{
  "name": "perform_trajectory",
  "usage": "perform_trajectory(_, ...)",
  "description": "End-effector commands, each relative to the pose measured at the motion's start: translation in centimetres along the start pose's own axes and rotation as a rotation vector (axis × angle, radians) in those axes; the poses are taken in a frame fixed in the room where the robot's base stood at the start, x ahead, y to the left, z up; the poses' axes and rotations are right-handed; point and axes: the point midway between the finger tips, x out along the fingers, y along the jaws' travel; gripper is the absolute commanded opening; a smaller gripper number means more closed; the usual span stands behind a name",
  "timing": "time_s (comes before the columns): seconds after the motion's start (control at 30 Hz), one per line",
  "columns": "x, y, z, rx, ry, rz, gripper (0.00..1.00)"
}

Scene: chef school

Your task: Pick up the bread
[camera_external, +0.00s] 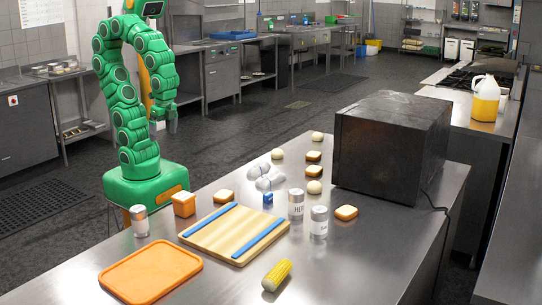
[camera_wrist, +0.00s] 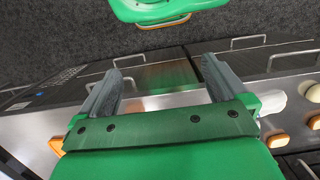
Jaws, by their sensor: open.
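Several bread slices with brown crusts lie on the steel counter in the external view. One slice (camera_external: 223,196) is behind the cutting board, another (camera_external: 346,212) is right of the cans, and two more, one (camera_external: 313,156) behind the other (camera_external: 312,170), are left of the black box. Round pale rolls (camera_external: 314,187) lie among them. My gripper (camera_external: 170,121) is raised beyond the counter's far left edge, apart from all the bread. In the wrist view my gripper (camera_wrist: 162,70) is open, with nothing between its fingers. Bread-like pieces (camera_wrist: 278,141) show at that view's right edge.
The counter holds a cutting board (camera_external: 205,240) with blue strips, an orange tray (camera_external: 150,293), corn (camera_external: 277,275), cans (camera_external: 319,222), an orange block (camera_external: 184,205), a small blue item (camera_external: 267,198) and white lumpy items (camera_external: 270,182). A large black box (camera_external: 385,150) stands at the right.

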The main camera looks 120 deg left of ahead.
Motion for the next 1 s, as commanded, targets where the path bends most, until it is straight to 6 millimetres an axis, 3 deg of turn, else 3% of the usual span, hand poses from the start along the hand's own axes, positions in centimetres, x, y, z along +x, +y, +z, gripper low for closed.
perform_trajectory(0.23,0.0,0.0,-0.1,-0.001,0.0,0.0,1.0)
perform_trajectory(0.37,0.0,0.0,-1.3,-0.009,0.002,0.001,1.0)
perform_trajectory(1.0,1.0,-0.4,-16.0,-0.1,0.08,0.008,1.0)
